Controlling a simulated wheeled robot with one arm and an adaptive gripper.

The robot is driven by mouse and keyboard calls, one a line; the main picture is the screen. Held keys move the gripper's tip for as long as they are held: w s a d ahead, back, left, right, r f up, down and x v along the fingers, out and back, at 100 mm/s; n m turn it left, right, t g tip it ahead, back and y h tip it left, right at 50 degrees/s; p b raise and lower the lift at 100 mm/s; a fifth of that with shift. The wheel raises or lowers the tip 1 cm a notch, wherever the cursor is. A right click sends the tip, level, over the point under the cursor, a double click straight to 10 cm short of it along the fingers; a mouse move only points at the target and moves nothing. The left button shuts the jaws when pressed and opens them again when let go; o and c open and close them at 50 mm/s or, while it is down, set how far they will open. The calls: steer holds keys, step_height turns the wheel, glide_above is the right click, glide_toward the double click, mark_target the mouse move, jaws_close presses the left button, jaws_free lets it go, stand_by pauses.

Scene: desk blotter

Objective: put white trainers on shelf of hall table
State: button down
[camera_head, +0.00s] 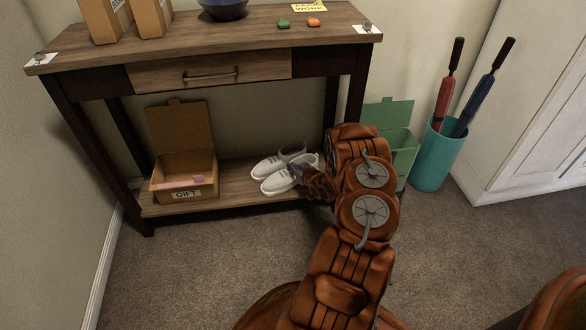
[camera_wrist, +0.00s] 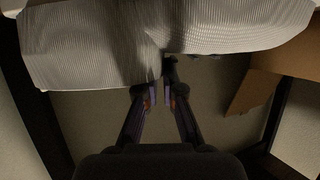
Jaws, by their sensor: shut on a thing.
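The pair of white trainers (camera_head: 272,184) is at the lower shelf (camera_head: 233,178) of the wooden hall table (camera_head: 205,55), right of its middle, toes pointing left and forward. They look level with the shelf board; I cannot tell whether their soles rest fully on it. My gripper (camera_head: 301,171) reaches in from the right at the trainers' heel end and is shut on them. In the wrist view the white trainers (camera_wrist: 90,45) fill the top, side by side, with my gripper's fingertips (camera_wrist: 162,96) below the seam between them. The exact grip contact is hidden.
An open cardboard box (camera_head: 185,180) labelled GIFT stands on the shelf's left. A green box (camera_head: 397,150) and a teal umbrella bin (camera_head: 437,155) stand right of the table. The shelf is bare between the gift box and trainers. A table leg (camera_head: 357,90) stands close to my arm.

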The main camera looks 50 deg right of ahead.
steer(key=c, duration=1.3)
jaws_free()
